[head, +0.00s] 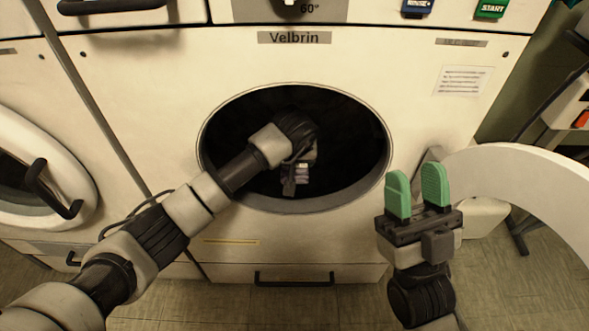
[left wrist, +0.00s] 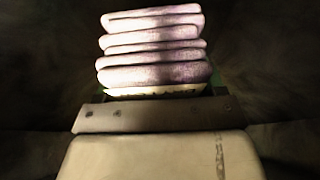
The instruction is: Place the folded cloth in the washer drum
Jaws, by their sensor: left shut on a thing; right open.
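The washer (head: 140,110), labelled Velbrin, has a round opening with a dark drum (head: 355,130) behind it. My left arm reaches through the opening, and my left gripper (head: 296,176) is inside it, pointing into the dark. The folded cloth (left wrist: 152,46) shows in the left wrist view as a pale purple stack of several layers, held at the front of my left gripper. Its lower edge is between the jaws; the fingers are mostly hidden. Dark drum surrounds it, with no clear contact visible. My right gripper (head: 417,184), with green fingers, is open and empty outside, right of the opening.
The white round door (head: 545,180) stands swung open at the right, close to my right gripper. A second machine with a closed round door (head: 45,165) is at the left. A dark handle (head: 294,279) sits low on the washer. Tiled floor lies in front.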

